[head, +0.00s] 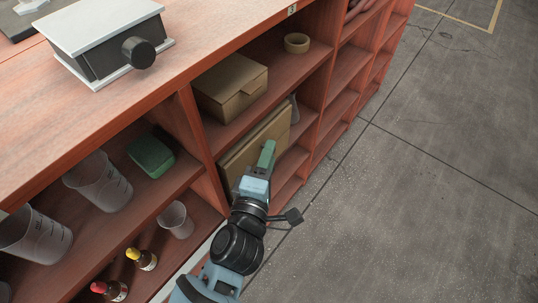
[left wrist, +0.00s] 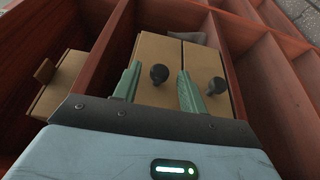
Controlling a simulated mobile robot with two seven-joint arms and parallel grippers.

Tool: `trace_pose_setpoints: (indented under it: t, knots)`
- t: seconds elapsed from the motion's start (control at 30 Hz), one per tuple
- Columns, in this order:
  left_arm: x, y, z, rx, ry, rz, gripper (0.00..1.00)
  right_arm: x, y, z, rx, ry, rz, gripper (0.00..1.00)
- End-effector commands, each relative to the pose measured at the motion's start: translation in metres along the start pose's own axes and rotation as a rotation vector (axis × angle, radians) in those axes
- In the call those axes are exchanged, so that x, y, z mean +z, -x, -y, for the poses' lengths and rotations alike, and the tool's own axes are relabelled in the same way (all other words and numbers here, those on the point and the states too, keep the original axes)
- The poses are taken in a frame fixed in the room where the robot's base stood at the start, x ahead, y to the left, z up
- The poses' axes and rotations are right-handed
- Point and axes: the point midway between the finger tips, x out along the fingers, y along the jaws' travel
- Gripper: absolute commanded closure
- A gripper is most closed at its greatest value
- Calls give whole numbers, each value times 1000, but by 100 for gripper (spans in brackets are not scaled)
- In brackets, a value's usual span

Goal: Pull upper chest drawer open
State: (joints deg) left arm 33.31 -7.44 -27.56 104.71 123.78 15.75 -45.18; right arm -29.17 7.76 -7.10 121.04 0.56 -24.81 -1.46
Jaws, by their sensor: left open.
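The chest (head: 235,160) is a tan cardboard-coloured box in a lower shelf bay, partly hidden by my left arm in the head view. The left wrist view is turned sideways and shows two drawer fronts side by side, which look flush. The upper drawer (left wrist: 150,48) is the left one there, with a dark round knob (left wrist: 159,73). The lower drawer (left wrist: 208,62) has its own dark knob (left wrist: 217,86). My left gripper (head: 266,158) is open, its green fingers on either side of the upper knob in the picture. I cannot tell whether they touch it.
A cardboard box (head: 232,85) and a tape roll (head: 297,43) sit in the bay above. A metal device (head: 100,40) stands on top. The floor (head: 430,180) at right is clear.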

Motion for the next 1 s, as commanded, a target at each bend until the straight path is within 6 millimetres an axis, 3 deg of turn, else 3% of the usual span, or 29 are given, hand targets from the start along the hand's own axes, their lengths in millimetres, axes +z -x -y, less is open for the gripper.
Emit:
trace_pose_setpoints:
  t: [0.4, 0.73, 1.0]
  knots:
    - [0, -8, 0, 0, 0, 0, 58, -7, -3, -1, 1, 1, -15, 64]
    - [0, -8, 0, 0, 0, 0, 100, -3, -1, 0, 0, -1, -8, 64]
    - [0, -7, 0, 0, -1, 0, 100, 0, 1, 1, -1, -2, 0, 64]
